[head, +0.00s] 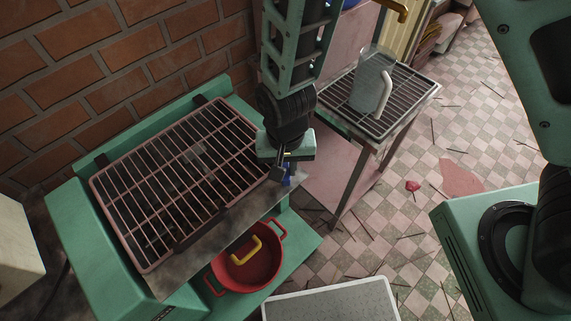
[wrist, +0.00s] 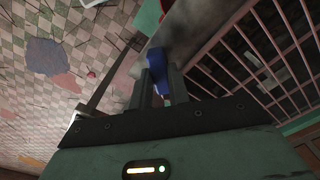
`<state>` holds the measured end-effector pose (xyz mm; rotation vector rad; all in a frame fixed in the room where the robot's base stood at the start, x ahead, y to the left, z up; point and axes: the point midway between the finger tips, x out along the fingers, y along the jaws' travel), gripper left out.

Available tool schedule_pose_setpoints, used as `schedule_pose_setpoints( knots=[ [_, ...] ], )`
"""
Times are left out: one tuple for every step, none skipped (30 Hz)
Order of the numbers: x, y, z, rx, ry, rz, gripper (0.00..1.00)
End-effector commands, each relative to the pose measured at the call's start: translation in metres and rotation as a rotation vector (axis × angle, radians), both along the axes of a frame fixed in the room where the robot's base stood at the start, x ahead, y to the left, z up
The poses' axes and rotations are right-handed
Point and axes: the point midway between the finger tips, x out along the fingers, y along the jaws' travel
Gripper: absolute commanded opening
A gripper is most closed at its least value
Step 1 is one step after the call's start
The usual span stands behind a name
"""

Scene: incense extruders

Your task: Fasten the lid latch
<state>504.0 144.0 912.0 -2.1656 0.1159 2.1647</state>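The lid is a rust-pink wire grille (head: 165,185) lying flat over the green machine (head: 75,225). It also fills the right of the wrist view (wrist: 262,55). A small blue piece, which looks like the latch handle (head: 291,178), is at the machine's right edge, beside the lid. My gripper (head: 284,172) is there, pointing down, and partly hides it. In the wrist view the blue piece (wrist: 157,62) sits between my two dark fingers (wrist: 162,85), which appear closed on its sides. The rest of the latch and its catch are hidden.
A red pot (head: 248,262) with a yellow handle sits below the machine's front. A rack table (head: 385,100) with a clear container (head: 368,85) stands behind right. A grey-topped box (head: 330,302) is in front. A brick wall (head: 110,45) closes the left. Thin sticks litter the tiled floor.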

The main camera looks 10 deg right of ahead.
Motion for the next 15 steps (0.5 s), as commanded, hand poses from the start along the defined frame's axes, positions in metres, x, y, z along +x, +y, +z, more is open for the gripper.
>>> schedule_pose_setpoints(
  knots=[
    [-0.0001, 0.0000, 0.0001, 0.000, 0.000, 0.000, 0.00],
    [-0.0001, 0.0000, 0.0001, 0.000, 0.000, 0.000, 0.00],
    [-0.0001, 0.0000, 0.0002, 0.000, 0.000, 0.000, 0.00],
    [-0.0001, 0.0000, 0.0002, 0.000, 0.000, 0.000, 0.00],
    [-0.0001, 0.0000, 0.0002, 0.000, 0.000, 0.001, 0.00],
    [-0.0001, -0.0001, 0.0002, 0.000, 0.000, 0.003, 0.00],
    [-0.0001, -0.0001, 0.0002, 0.000, 0.000, 0.005, 0.00],
    [-0.0002, -0.0001, 0.0003, 0.000, 0.000, 0.008, 0.00],
    [-0.0001, -0.0001, 0.0003, 0.000, 0.001, 0.015, 0.00],
    [-0.0001, -0.0001, 0.0003, 0.000, 0.001, 0.021, 0.00],
    [-0.0002, -0.0001, 0.0004, 0.000, 0.001, 0.029, 0.00],
    [-0.0002, -0.0001, 0.0004, 0.000, 0.001, 0.042, 0.00],
    [-0.0002, 0.0000, 0.0004, 0.000, 0.001, 0.055, 0.00],
    [-0.0002, 0.0000, 0.0004, 0.000, 0.001, 0.070, 0.00],
    [-0.0003, 0.0000, 0.0005, 0.000, 0.001, 0.091, 0.00]
  ],
)
